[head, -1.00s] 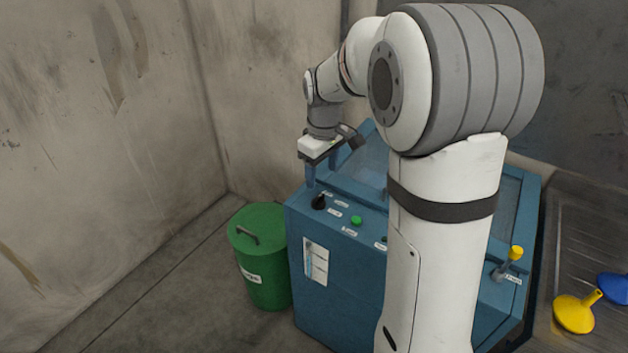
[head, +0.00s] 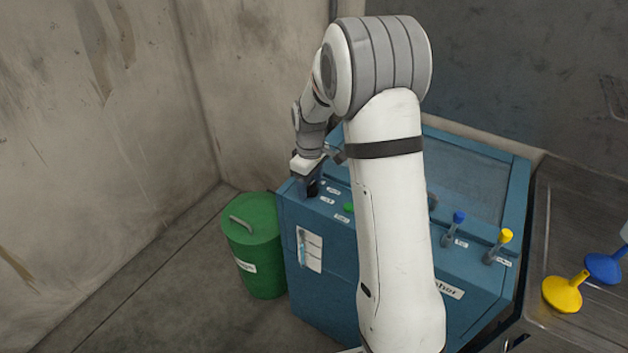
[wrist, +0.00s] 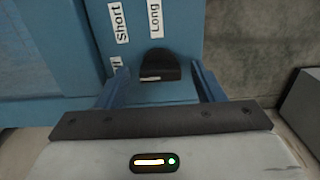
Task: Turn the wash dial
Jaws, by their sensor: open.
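The wash dial is a black knob (wrist: 158,66) with a pale mark, in the wrist view on the blue panel. Labels reading "Short" (wrist: 118,23) and "Long" (wrist: 155,19) lie beside it. My gripper (wrist: 163,84) is open, with one blue finger on each side of the dial. A gap shows between each finger and the knob; I cannot tell whether either touches it. In the head view my gripper (head: 308,187) is down at the left end of the blue washer's panel (head: 338,245), and the dial is mostly hidden there.
A green button (head: 349,207) is right of the dial, partly behind my arm. Blue-topped (head: 459,217) and yellow-topped (head: 505,236) levers stand further right. A lidded green bin (head: 255,250) stands left of the washer. Yellow (head: 562,294) and blue (head: 605,267) funnels lie on the metal counter.

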